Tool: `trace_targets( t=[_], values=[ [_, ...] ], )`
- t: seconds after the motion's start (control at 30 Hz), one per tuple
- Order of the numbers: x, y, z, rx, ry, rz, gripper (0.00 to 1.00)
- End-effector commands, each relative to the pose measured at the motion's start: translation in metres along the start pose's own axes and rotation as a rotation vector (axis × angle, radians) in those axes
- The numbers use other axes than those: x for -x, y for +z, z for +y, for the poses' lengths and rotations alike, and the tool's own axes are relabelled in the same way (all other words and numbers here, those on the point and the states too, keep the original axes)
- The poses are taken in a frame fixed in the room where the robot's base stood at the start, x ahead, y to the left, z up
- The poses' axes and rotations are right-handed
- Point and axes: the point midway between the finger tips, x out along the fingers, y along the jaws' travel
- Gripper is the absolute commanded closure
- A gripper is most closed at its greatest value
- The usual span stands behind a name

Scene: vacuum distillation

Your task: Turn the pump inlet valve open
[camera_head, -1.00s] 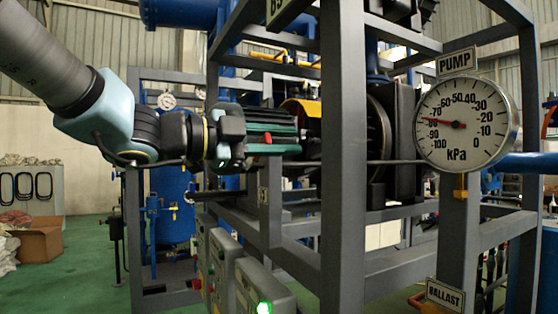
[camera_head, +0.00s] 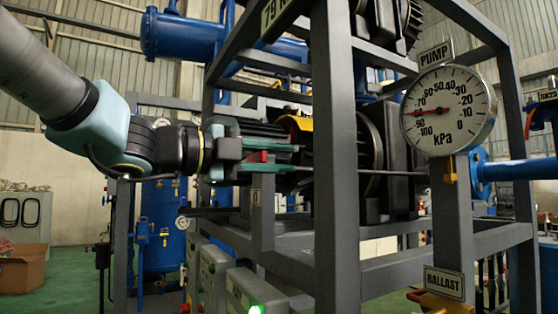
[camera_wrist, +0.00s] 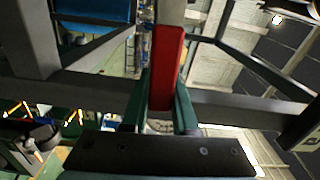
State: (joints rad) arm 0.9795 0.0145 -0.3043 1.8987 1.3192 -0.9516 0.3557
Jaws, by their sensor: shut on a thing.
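My gripper (camera_head: 285,160) reaches in from the left in the head view, close to the grey frame. Its green fingers are shut on a red handle (camera_head: 264,156), which I take to be the pump inlet valve's lever. In the wrist view the red handle (camera_wrist: 166,68) stands upright between the two fingers. The valve's body and the handle's pivot are not clearly visible. The PUMP gauge (camera_head: 449,108) is at the right, its red needle near -80 kPa.
A grey post (camera_head: 335,170) of the frame stands just right of my gripper. Control boxes (camera_head: 250,292) with a lit green lamp are below. The BALLAST sign (camera_head: 444,283) hangs lower right. A blue tank (camera_head: 162,235) stands behind, with open green floor at left.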

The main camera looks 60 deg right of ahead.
Motion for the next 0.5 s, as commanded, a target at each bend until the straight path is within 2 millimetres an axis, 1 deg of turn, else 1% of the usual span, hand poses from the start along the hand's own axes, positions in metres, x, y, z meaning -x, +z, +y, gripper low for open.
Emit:
trace_targets(
  t=[0.17, 0.2, 0.43, 0.5],
  values=[
    [0.0000, -0.0003, 0.0004, 0.001, 0.001, 0.001, 1.00],
    [0.0000, -0.0002, 0.0005, 0.002, 0.001, 0.001, 0.68],
    [0.0000, -0.0001, 0.0002, 0.001, 0.000, 0.000, 0.43],
    [0.0000, 0.0000, 0.0001, 0.001, 0.000, 0.000, 0.43]
  ],
)
